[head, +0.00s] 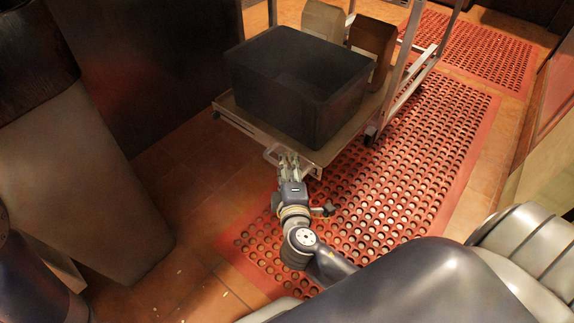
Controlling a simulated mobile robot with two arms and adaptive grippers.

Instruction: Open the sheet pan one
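A wheeled metal rack stands at the top centre, and its low shelf (235,112) carries a black bin (300,85). I cannot tell for sure which part is the sheet pan one. A pale metal bracket or handle (272,154) sticks out at the near edge of the shelf. My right gripper (288,160) is at this near edge, its fingers beside or over the bracket. The fingertips are small and partly blend with the bracket, so I cannot tell whether they are open or shut, or touching it. My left gripper does not show.
Brown boxes (371,48) stand behind the bin. A red perforated mat (410,165) covers the floor on the right.

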